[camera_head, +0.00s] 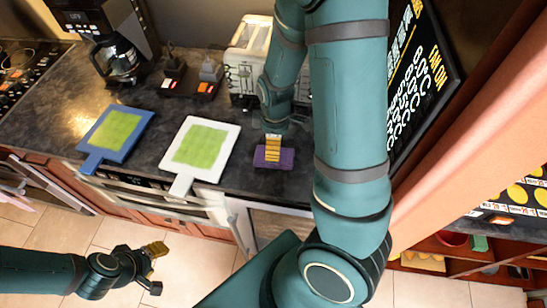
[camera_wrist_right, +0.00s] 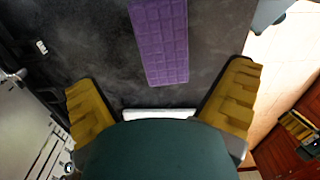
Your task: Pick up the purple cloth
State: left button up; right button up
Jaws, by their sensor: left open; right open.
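The purple cloth (camera_head: 273,157) lies flat on the dark countertop, right of the white board, in the head view. In the right wrist view the cloth (camera_wrist_right: 160,42) is a quilted strip running up out of the picture. My right gripper (camera_head: 273,147) is over the cloth and hides part of it. In the wrist view its yellow fingers (camera_wrist_right: 161,80) are spread wide, with the cloth between and beyond them and touching neither. My left gripper (camera_head: 156,261) is open and empty, low in front of the counter over the tiled floor.
A white board (camera_head: 203,149) and a blue board (camera_head: 115,137), both with green centres, lie left of the cloth. A toaster (camera_head: 247,60) stands behind it. A coffee maker (camera_head: 117,60) stands at the back left. The counter's front edge is close to the cloth.

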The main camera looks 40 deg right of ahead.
jog(key=shift+f, duration=0.75)
jog(key=f, duration=0.2)
jog(key=f+b, duration=0.1)
jog(key=f, duration=0.1)
jog(key=shift+s+a, duration=0.15)
jog(key=shift+s, duration=0.1)
jog(key=shift+f, duration=0.65)
jog(key=c, duration=1.1)
